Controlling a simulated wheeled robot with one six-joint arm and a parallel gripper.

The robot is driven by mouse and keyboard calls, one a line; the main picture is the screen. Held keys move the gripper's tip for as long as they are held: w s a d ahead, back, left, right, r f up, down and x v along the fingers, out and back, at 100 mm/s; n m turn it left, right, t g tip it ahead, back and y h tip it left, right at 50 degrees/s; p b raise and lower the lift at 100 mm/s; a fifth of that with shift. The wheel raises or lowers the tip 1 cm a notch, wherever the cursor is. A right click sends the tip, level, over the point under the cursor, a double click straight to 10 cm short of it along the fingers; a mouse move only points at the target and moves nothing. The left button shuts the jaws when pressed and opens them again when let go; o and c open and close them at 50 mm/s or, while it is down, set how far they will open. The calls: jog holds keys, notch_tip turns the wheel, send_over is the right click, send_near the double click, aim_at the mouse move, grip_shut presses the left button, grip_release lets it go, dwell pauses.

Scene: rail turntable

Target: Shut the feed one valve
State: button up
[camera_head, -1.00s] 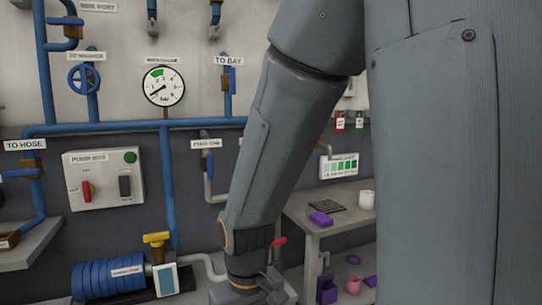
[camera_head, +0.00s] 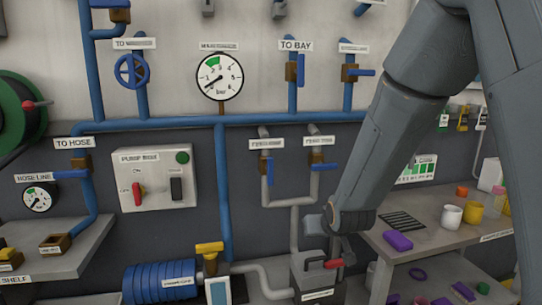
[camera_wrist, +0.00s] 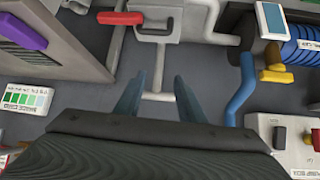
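Two grey feed pipes branch below the blue main pipe, each with a small, blurred label. The left one, apparently feed one, has a valve with a blue lever (camera_head: 270,172) hanging down along its pipe. The right one, apparently feed two, has a blue lever (camera_head: 325,167) lying level across its pipe. My gripper (camera_head: 314,224) is in front of the lower grey piping, below and right of the left lever. In the wrist view my gripper (camera_wrist: 158,90) is open and empty, with a pale T-shaped pipe beyond its fingers. No feed lever is clear in the wrist view.
A grey box with a red handle (camera_head: 333,263) sits below my gripper. A pump (camera_head: 158,282) with a yellow lever stands lower left. A table (camera_head: 440,237) with cups stands right. The pump box (camera_head: 155,178) is on the wall at left.

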jog(key=w+a+r+t+y+p, duration=0.1)
jog(key=w+a+r+t+p, duration=0.1)
jog(key=w+a+r+t, duration=0.35)
jog(key=n+t+y+p, duration=0.2)
jog(key=t+y, duration=0.1)
send_near(271, 165)
jog(key=x, duration=0.4)
jog(key=p+x, duration=0.3)
jog(key=x, duration=0.4)
jog(key=shift+w, duration=0.1)
jog(key=shift+m, duration=0.3)
grip_shut()
